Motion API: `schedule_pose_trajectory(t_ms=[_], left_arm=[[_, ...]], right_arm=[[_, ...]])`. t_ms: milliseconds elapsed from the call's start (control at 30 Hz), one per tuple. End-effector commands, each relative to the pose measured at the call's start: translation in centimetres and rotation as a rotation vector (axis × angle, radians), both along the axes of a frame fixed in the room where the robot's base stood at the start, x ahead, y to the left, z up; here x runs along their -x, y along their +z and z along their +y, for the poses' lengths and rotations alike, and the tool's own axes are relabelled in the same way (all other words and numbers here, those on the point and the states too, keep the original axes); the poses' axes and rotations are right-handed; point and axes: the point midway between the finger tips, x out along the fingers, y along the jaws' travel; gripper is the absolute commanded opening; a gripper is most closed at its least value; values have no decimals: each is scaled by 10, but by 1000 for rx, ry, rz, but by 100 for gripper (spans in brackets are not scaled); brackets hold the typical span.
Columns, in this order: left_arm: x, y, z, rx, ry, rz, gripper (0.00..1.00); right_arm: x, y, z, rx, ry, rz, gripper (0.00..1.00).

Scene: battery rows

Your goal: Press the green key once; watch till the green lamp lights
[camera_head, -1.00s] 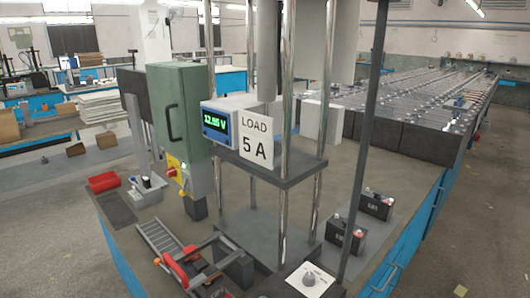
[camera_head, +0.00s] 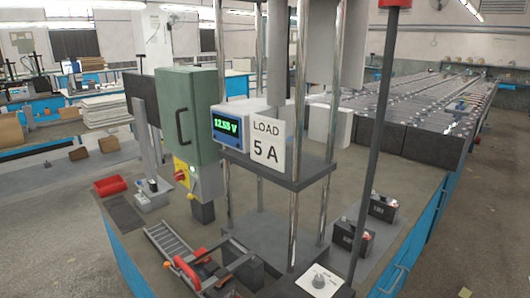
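A green cabinet (camera_head: 190,125) with a dark handle stands at the left of the test stand. Low on its front is a yellow plate with a red knob (camera_head: 181,175). A tiny pale green spot (camera_head: 193,170) shows beside the knob; it is too small to tell whether it is a key or a lamp, or whether it is lit. A white and blue meter (camera_head: 228,128) has a lit green display reading about 12.5 V. A "LOAD 5 A" card (camera_head: 267,142) hangs beside it. Neither of my grippers is in view.
Upright metal posts and a dark pole (camera_head: 372,150) stand in front. A red tray (camera_head: 110,185) lies at the left, and a red-handled fixture (camera_head: 186,270) at the front. Black batteries (camera_head: 352,238) sit at the right. A white-plated dial (camera_head: 319,281) is at the front edge.

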Motion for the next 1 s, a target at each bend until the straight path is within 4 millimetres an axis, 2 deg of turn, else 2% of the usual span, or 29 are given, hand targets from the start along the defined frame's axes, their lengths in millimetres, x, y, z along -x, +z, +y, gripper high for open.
schedule_pose_trajectory(t_ms=[33,200,1000], left_arm=[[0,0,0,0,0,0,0],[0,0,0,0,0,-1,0],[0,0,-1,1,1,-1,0]], right_arm=[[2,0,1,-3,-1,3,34],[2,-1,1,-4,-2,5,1],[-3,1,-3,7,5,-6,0]])
